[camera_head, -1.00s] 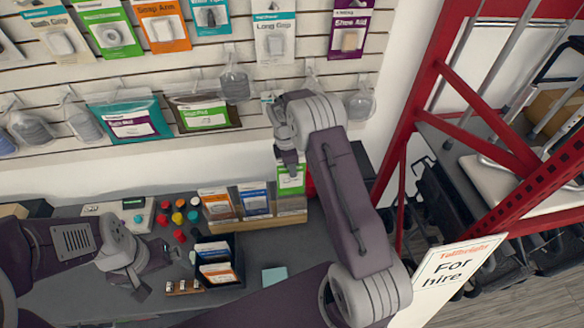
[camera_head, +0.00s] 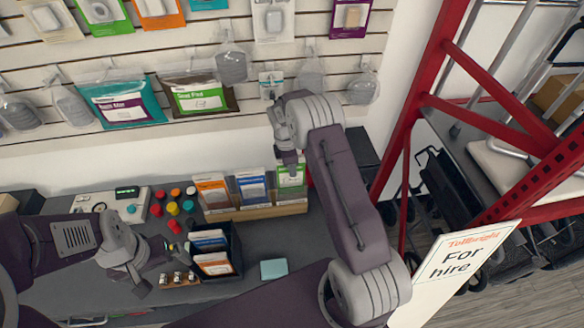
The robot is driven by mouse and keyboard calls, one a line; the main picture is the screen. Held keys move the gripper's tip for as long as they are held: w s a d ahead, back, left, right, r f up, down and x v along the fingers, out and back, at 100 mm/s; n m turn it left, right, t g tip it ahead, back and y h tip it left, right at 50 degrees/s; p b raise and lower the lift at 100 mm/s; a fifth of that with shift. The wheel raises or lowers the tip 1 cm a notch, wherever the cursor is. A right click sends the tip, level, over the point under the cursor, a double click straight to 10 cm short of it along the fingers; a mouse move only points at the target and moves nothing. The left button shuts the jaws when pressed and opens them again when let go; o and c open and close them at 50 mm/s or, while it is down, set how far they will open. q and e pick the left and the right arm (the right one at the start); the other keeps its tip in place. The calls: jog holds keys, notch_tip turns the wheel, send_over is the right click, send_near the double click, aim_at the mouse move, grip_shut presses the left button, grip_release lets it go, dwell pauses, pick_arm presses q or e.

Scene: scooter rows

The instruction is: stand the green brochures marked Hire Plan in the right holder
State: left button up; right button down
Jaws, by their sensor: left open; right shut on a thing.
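The wooden holder (camera_head: 257,212) stands on the counter against the wall. An orange brochure (camera_head: 212,189) stands in its left part and a blue brochure (camera_head: 252,187) in its middle. My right gripper (camera_head: 289,161) points down over the right part, shut on a green brochure (camera_head: 291,181). That brochure is upright, its lower edge at the holder's front rail; whether it rests on the bottom is hidden. Its print is too small to read. My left gripper (camera_head: 152,274) is open and empty, left of a black tray (camera_head: 236,268) with blue and orange brochures.
Several coloured round pieces (camera_head: 173,208) and a device with a green display (camera_head: 128,192) are left of the holder. A small rack of jars (camera_head: 180,279) and a teal pad (camera_head: 273,268) lie on the counter. A red rack (camera_head: 412,130) stands at right.

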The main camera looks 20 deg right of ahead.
jog(key=c, duration=1.6)
grip_release()
jog(key=shift+o, duration=1.2)
jog(key=shift+s, duration=0.1)
jog(key=shift+r, duration=0.1)
